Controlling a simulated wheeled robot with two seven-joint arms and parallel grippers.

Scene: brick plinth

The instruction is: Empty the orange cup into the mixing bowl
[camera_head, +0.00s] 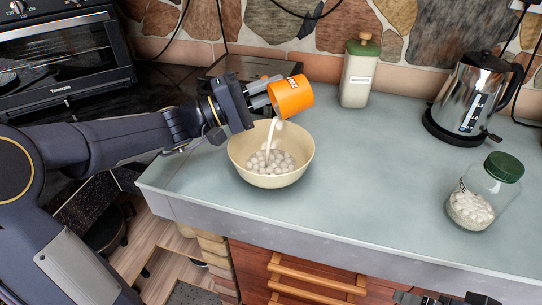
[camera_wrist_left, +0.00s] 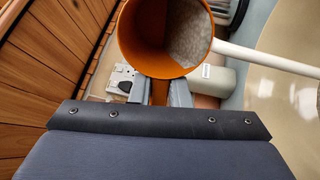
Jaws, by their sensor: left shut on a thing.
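My left gripper (camera_head: 258,93) is shut on the orange cup (camera_head: 291,96) and holds it tilted far over, above the mixing bowl. In the left wrist view the cup (camera_wrist_left: 140,40) shows its orange inside with a pale, grainy patch. The cream mixing bowl (camera_head: 239,160) stands upright on the counter, with several whitish balls (camera_head: 270,163) inside.
A pale canister with a green lid (camera_head: 356,78) stands behind the bowl, near the stone wall. A steel kettle (camera_head: 468,95) and a green-lidded jar of white pieces (camera_head: 472,205) stand at the right. The counter (camera_head: 370,180) between bowl and jar is clear.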

